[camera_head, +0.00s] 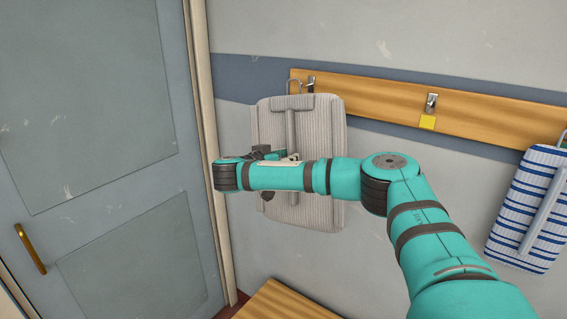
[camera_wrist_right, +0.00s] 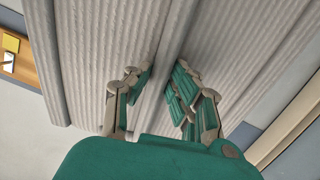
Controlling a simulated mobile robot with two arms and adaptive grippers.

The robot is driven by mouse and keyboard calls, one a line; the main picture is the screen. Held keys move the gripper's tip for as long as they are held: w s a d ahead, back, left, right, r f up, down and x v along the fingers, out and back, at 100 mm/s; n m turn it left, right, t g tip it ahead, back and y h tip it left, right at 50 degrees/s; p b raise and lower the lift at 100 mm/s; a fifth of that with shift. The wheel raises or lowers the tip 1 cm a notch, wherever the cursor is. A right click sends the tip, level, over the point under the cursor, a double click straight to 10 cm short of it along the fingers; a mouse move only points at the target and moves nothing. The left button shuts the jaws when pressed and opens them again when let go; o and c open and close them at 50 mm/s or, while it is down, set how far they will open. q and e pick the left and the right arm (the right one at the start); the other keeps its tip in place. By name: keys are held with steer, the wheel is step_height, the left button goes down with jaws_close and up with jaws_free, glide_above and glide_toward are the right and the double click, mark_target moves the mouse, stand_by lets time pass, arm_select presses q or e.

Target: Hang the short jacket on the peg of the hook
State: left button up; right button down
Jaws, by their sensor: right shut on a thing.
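The short jacket (camera_head: 322,130) is a pale grey ribbed, board-like piece with a long upright bar (camera_head: 291,130) on its front and a wire loop (camera_head: 293,86) on top. It is upright in front of the wall rail's left end. A metal hook (camera_head: 311,84) on the rail shows just right of the loop; I cannot tell whether they touch. My right gripper (camera_head: 272,164) is shut on the jacket's bar, partly hidden by my wrist. In the right wrist view, its fingers (camera_wrist_right: 163,88) sit either side of the bar, against the ribbed cloth (camera_wrist_right: 105,50). My left gripper is out of view.
The wooden rail (camera_head: 375,97) carries another hook (camera_head: 431,102) with a yellow tag (camera_head: 427,122) below it. A blue-and-white striped garment (camera_head: 522,215) hangs at the right. A grey door (camera_head: 100,130) stands at the left, and a wooden bench (camera_head: 285,302) is below.

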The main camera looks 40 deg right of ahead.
mark_target(297, 152)
steer(key=shift+r+b+x, duration=0.2)
steer(key=shift+b+x, duration=0.4)
steer(key=shift+x, duration=0.65)
steer(key=shift+r+b+x, duration=0.15)
steer(key=shift+b+x, duration=0.4)
steer(key=shift+x, duration=0.7)
steer(key=shift+w+d, duration=0.15)
steer(key=shift+d, duration=0.35)
steer(key=shift+w+d+f, duration=0.15)
steer(key=shift+d+f, duration=0.25)
steer(key=shift+f, duration=0.3)
steer(key=shift+d+f, duration=0.1)
